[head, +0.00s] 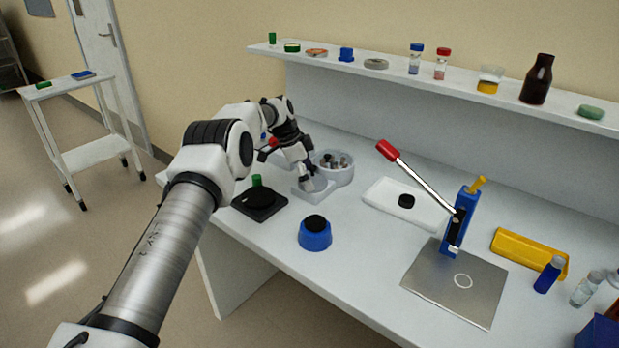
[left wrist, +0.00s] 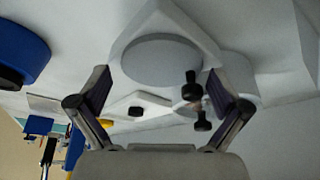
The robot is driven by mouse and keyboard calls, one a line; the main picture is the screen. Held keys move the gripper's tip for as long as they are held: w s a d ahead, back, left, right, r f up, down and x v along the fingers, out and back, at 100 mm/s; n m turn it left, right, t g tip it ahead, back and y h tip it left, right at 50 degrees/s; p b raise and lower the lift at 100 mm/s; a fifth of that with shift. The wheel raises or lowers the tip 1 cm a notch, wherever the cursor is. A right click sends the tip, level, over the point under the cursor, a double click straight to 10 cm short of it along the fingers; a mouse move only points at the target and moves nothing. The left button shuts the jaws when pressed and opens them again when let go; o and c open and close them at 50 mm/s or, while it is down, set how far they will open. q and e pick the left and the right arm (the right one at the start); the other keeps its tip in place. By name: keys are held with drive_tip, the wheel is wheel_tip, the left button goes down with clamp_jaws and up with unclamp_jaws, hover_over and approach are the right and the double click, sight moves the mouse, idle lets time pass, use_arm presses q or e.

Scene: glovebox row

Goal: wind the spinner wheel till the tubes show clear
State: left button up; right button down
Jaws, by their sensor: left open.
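The spinner is a pale grey unit with a round bowl (head: 346,178) and a lower base block (head: 322,193), standing at the back left of the bench. Dark-topped tubes (head: 333,160) stick up in the bowl; their contents are too small to judge. In the left wrist view, a round pale disc (left wrist: 158,60) faces me, with two black knob-shaped pieces (left wrist: 192,86) beside it. My left gripper (head: 304,180) is over the base block, beside the bowl, and partly hides it. In the left wrist view the gripper (left wrist: 165,105) is open, its fingers spread and empty. My right gripper is not visible.
A blue round pot (head: 315,240) and a black plate (head: 262,205) stand in front of the spinner. A white tray (head: 385,197) and a blue press (head: 456,232) with a red-tipped lever stand to the right. A shelf (head: 390,76) with jars runs behind.

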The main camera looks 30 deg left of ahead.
use_arm(q)
drive_tip(key=v, duration=1.2)
